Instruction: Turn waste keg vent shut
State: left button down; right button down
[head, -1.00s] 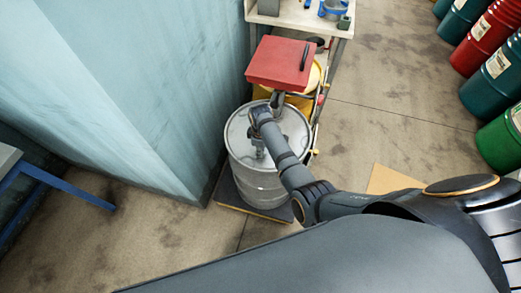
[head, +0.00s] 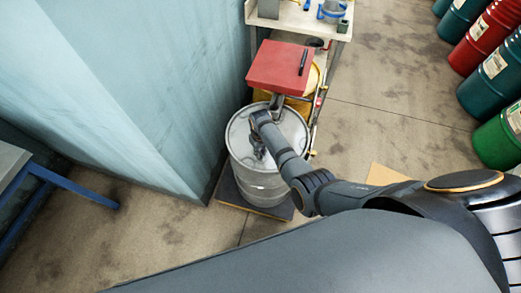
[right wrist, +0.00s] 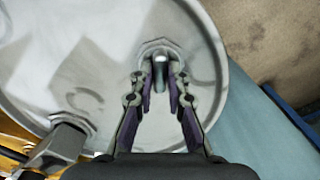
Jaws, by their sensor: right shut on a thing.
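The waste keg (head: 262,187) is a silver steel drum standing upright near the blue-grey wall in the head view. Its pale lid (right wrist: 210,75) fills much of the right wrist view. My right gripper (head: 258,153) reaches down onto the lid from above. In the right wrist view my right gripper (right wrist: 160,78) is shut on the vent (right wrist: 160,58), a small metal piece rising from a hexagonal fitting on the lid. In the head view the gripper and arm hide the vent. My left gripper is not in view.
A larger grey fitting (right wrist: 60,143) stands on the lid near its edge. A red box (head: 279,66) is behind the keg, by a workbench (head: 285,17). The keg stands on a dark low platform (head: 228,190). Several coloured drums (head: 490,70) stand right; the floor between is open.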

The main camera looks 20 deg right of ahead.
jog(key=m+p, duration=0.1)
jog(key=m, duration=0.3)
jog(key=shift+m, duration=0.3)
jog(key=m+p, duration=0.1)
jog(key=m, duration=0.4)
jog(key=shift+m, duration=0.3)
jog(key=c, duration=1.3)
grip_release()
